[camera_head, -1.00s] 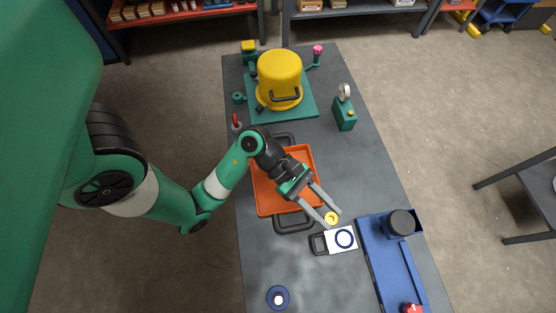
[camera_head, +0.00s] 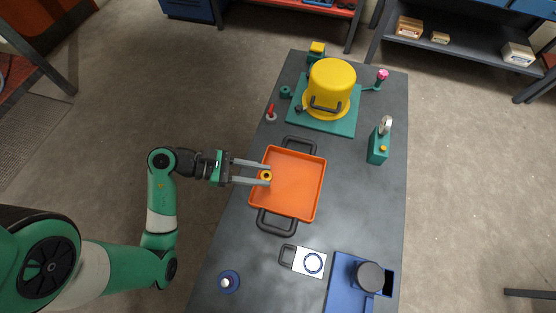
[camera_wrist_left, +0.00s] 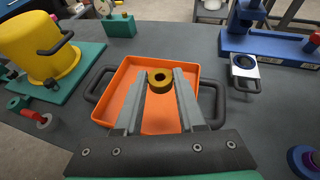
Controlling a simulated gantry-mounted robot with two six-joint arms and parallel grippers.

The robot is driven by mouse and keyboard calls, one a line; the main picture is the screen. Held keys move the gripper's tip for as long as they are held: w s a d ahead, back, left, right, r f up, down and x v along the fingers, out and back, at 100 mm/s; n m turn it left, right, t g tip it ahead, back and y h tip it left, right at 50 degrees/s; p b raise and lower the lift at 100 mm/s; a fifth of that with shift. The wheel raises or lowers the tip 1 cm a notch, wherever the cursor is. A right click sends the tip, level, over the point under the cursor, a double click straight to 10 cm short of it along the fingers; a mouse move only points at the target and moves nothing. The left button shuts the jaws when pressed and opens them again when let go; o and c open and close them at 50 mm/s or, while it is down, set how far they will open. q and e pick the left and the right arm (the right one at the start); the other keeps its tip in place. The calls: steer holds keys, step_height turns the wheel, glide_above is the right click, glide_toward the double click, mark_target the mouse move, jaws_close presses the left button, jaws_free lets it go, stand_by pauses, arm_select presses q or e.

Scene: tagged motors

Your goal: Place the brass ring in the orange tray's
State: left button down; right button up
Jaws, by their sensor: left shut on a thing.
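The brass ring (camera_head: 266,175) is held between the fingertips of my left gripper (camera_head: 265,174). The ring also shows in the left wrist view (camera_wrist_left: 160,78), with its dark hole facing the camera. The orange tray (camera_head: 297,186) is a shallow square pan with black handles at two opposite ends. It shows in the wrist view too (camera_wrist_left: 113,106). My left gripper reaches in from the left and holds the ring over the tray's left side. I cannot tell how high the ring is above the tray floor. The tray looks otherwise empty. My right gripper is not in view.
A yellow domed housing (camera_head: 331,85) on a green plate stands at the back. A green block with a gauge (camera_head: 379,146) is at right. A white card with a blue circle (camera_head: 311,262), a blue fixture (camera_head: 346,290) and a blue round piece (camera_head: 228,281) are in front.

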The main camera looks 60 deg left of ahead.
arm_select(q)
steer(key=a, duration=0.1)
steer(key=b, duration=0.6)
glide_above(303, 181)
steer(key=s, duration=0.1)
steer(key=f, duration=0.8)
steer(key=shift+a+f, duration=0.2)
steer(key=shift+f, duration=0.15)
steer(key=shift+w+f, duration=0.15)
steer(key=shift+w, duration=0.1)
steer(key=f+b, duration=0.3)
steer(key=f, duration=0.1)
steer(key=shift+w+d+f, duration=0.1)
steer(key=shift+w+d, duration=0.1)
steer(key=shift+w, duration=0.2)
steer(key=shift+s, duration=0.1)
steer(key=c, duration=0.5)
jaws_free()
